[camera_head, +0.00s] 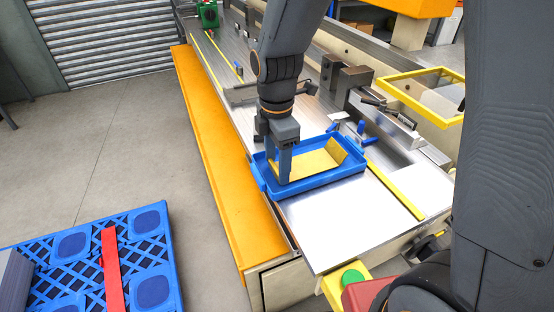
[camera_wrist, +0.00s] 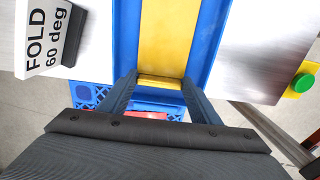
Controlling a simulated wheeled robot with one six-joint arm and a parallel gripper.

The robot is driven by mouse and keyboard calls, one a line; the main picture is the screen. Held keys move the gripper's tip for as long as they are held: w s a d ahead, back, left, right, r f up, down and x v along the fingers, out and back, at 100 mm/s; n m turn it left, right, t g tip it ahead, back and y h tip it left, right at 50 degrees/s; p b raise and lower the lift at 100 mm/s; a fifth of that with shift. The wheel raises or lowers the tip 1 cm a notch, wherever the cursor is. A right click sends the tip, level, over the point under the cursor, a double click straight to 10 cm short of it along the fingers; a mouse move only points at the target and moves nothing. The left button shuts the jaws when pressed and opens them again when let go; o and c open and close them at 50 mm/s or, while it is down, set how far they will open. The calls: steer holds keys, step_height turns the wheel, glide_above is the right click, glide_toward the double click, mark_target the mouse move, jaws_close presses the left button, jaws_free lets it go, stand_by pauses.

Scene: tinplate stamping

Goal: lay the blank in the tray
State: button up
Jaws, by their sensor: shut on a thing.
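The blank is a yellow sheet (camera_head: 308,162) with a turned-up flap at its right end. It lies within the outline of the blue tray (camera_head: 322,182), which rests on the bright metal table. My gripper (camera_head: 282,168) points down at the tray's left end and is shut on the blank's near end. In the wrist view the blank (camera_wrist: 166,35) runs away from between my two fingers (camera_wrist: 160,88), with blue tray walls (camera_wrist: 212,30) on both sides. Whether the blank touches the tray floor cannot be told.
A white "FOLD 60 deg" sign (camera_wrist: 48,35) stands beside the tray. A clamp-like tool (camera_head: 345,75) and a yellow-framed guard (camera_head: 425,90) stand behind. A green button (camera_head: 350,278) sits at the table's near corner. A blue pallet (camera_head: 75,265) is on the floor. Bare metal (camera_head: 345,220) lies in front.

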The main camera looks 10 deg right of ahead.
stand_by(0.8)
steer(key=o, duration=1.2)
steer(key=shift+r+b, duration=0.35)
steer(key=shift+r, duration=3.55)
